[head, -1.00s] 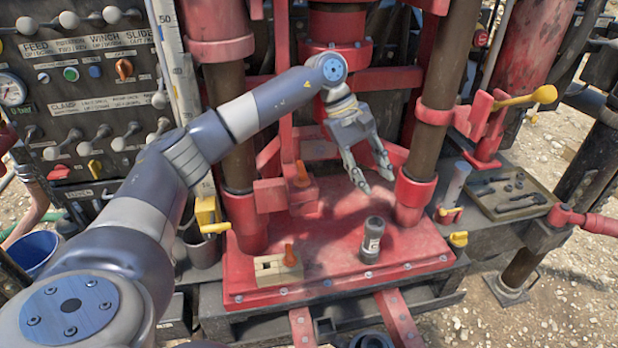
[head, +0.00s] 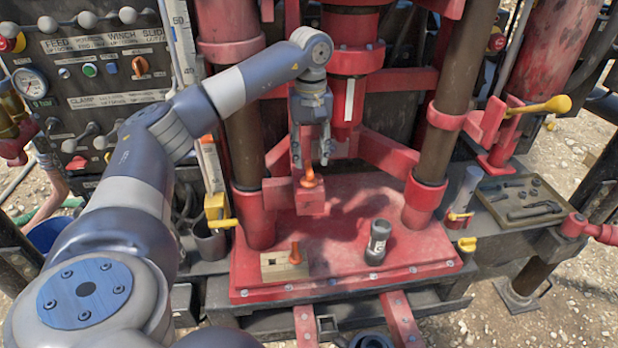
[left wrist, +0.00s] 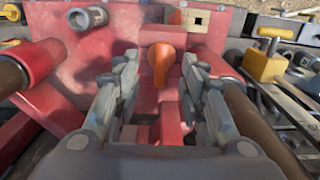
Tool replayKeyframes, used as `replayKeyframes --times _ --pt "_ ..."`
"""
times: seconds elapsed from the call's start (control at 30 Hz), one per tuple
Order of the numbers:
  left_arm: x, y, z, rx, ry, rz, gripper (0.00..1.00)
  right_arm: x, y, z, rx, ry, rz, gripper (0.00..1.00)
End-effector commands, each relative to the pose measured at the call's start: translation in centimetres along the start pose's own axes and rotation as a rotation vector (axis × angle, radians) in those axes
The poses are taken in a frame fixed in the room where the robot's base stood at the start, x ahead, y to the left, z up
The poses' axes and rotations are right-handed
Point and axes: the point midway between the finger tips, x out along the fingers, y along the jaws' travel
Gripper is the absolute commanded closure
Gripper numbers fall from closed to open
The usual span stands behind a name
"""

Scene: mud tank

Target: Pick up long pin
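An orange-headed pin (head: 309,178) stands upright in a red bracket (head: 310,203) at the rear of the red base plate. A second orange-headed pin (head: 295,254) stands in a pale block (head: 272,267) near the plate's front edge. The frames do not make clear which is the long pin. My left gripper (head: 317,161) points down just above the bracket pin. In the left wrist view, the open fingers (left wrist: 160,66) lie on either side of that orange head (left wrist: 161,58), with gaps visible. My right gripper is out of view.
A dark cylinder with a pale label (head: 376,242) stands on the red plate (head: 335,235). Thick columns flank the work area. A tool tray (head: 520,215) lies right, and a control panel (head: 95,60) stands left. The plate's middle is clear.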

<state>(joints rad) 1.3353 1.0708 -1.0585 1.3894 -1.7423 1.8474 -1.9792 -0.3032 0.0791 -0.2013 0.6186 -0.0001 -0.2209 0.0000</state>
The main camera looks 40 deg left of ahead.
Motion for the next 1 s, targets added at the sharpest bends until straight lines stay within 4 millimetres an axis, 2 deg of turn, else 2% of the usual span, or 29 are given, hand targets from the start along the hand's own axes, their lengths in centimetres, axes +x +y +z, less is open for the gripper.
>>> replayKeyframes --times 0.03,0.23,0.4,0.6,0.77,1.0 --pt "0.2 -0.2 -0.1 -0.001 -0.002 -0.005 0.62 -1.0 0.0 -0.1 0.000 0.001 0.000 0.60" --pt "2.9 -0.4 -0.4 0.000 -0.002 -0.005 0.62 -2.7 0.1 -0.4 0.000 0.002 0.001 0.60" --pt "4.2 -0.3 -0.4 0.000 -0.001 -0.001 0.62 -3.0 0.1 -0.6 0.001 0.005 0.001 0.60" --pt "4.3 -0.3 -0.4 0.000 0.000 0.000 0.62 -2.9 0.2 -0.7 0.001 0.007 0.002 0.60" --pt "4.3 -0.3 -0.4 0.000 0.000 0.000 0.98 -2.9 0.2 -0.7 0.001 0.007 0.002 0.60" --pt "4.2 -0.3 -0.5 0.000 0.000 0.001 1.00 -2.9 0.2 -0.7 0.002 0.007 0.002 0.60"
